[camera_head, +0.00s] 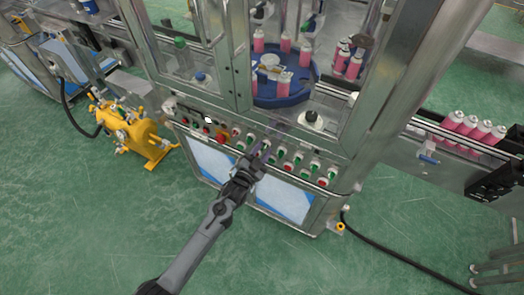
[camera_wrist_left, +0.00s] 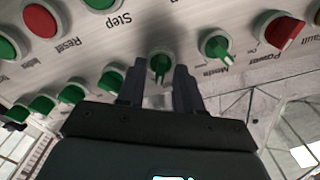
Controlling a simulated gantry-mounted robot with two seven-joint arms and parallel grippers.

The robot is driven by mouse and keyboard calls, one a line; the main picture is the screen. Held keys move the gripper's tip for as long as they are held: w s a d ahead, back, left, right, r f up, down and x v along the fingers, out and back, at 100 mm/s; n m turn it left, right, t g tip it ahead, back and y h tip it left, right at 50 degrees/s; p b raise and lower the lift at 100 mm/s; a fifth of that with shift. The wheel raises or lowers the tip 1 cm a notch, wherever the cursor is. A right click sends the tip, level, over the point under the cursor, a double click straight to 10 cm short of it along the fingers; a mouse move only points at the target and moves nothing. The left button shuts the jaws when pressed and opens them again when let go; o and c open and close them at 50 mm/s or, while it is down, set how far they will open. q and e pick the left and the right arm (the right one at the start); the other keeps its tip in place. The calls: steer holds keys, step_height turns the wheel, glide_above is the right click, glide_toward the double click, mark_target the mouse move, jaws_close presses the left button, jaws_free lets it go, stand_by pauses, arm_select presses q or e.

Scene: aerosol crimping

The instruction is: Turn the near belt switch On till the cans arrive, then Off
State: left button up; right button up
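The control panel (camera_head: 262,150) on the machine's front carries a row of green switches, red knobs and buttons. My left gripper (camera_head: 262,155) reaches up to this row from below. In the left wrist view its two dark fingers (camera_wrist_left: 159,88) stand apart, with a green switch (camera_wrist_left: 160,65) between and just beyond their tips. I cannot tell whether they touch it, and its label is not readable. Pink cans (camera_head: 472,128) with white caps stand in a row on the right conveyor. More pink cans (camera_head: 285,80) stand around the blue turntable (camera_head: 283,96). My right gripper is not in view.
Close neighbours are another green switch (camera_wrist_left: 215,45) marked Mode, a red power knob (camera_wrist_left: 280,30) and a red Reset button (camera_wrist_left: 42,20). A yellow pump unit (camera_head: 130,133) stands on the floor at left. Open green floor lies in front.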

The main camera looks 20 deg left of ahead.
arm_select(q)
jaws_close()
steer(key=shift+n, duration=0.3)
steer(key=shift+r+n+p, duration=0.1)
steer(key=shift+n+p, duration=0.45)
steer(key=shift+n, duration=0.45)
steer(key=n+p, duration=0.1)
steer(key=n, duration=0.2)
steer(key=shift+a, duration=0.1)
steer(key=n+p, duration=0.1)
steer(key=n, duration=0.5)
steer(key=shift+a, duration=0.1)
steer(key=shift+n, duration=0.3)
